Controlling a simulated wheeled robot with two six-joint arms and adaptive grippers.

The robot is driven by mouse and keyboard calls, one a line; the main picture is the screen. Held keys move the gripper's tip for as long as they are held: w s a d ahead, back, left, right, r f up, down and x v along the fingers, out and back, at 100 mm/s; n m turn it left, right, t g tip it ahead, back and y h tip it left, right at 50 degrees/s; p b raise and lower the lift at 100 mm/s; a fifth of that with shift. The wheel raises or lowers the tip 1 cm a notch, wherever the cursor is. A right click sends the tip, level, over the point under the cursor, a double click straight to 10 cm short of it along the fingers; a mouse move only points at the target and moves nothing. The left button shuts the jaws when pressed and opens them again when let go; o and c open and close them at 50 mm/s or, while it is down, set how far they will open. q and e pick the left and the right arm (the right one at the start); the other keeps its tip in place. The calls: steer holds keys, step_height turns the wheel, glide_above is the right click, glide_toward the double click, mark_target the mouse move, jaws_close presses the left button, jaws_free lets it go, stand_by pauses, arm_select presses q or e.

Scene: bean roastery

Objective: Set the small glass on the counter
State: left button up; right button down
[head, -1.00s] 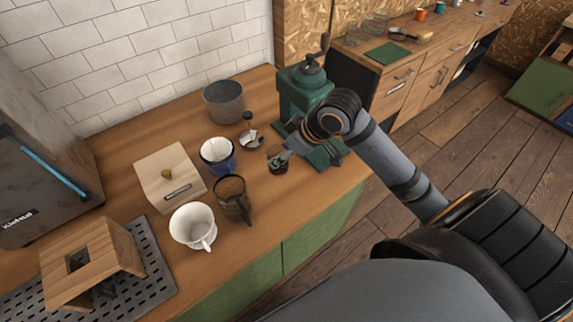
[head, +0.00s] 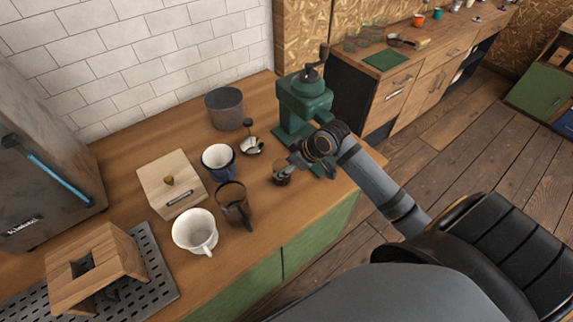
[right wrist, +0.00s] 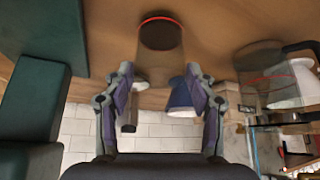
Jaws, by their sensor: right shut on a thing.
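My right gripper (head: 287,166) is shut on the small glass (head: 281,178) over the counter (head: 300,207), in front of the green grinder. The glass is small and partly hidden by the fingers. In the right wrist view the clear glass (right wrist: 160,66) stands between the two fingers (right wrist: 165,95), with a dark round patch and a thin red ring at its far end. It looks upright and low over the wood; I cannot tell whether its base touches. My left gripper is not in view.
The green grinder (head: 305,98) stands just behind the gripper. A clear brown-tinted vessel (head: 232,203), a blue cup (head: 219,164), a white cup (head: 194,232), a grey canister (head: 225,108) and a wooden box (head: 168,187) stand to the left. Bare counter lies in front.

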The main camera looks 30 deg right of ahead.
steer(key=shift+c, duration=2.2)
jaws_free()
steer(key=shift+f, duration=0.1)
steer(key=shift+r, duration=0.2)
steer(key=shift+s+d+r, duration=0.15)
steer(key=p+v, duration=0.8)
steer(key=v, duration=0.3)
steer(key=shift+r+p, duration=0.2)
steer(key=shift+p, duration=0.15)
steer(key=shift+s, duration=0.1)
